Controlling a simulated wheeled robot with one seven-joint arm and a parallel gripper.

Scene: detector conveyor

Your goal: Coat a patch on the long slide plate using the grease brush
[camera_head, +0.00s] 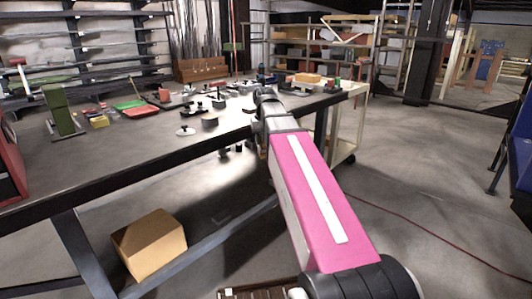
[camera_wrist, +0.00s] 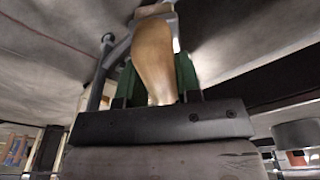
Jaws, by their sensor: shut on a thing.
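The grease brush shows in the wrist view as a thick tan wooden handle (camera_wrist: 154,58), with a pale part at its upper end by the frame edge. My gripper (camera_wrist: 156,75) is shut on this handle, with a green finger on each side. The brush's bristles cannot be made out. In the head view my pink arm reaches up to the workbench edge, and the gripper and brush are hidden or too small to tell there. I cannot pick out the long slide plate for certain in either view.
A cardboard box (camera_head: 148,243) sits below. The floor to the right is mostly clear.

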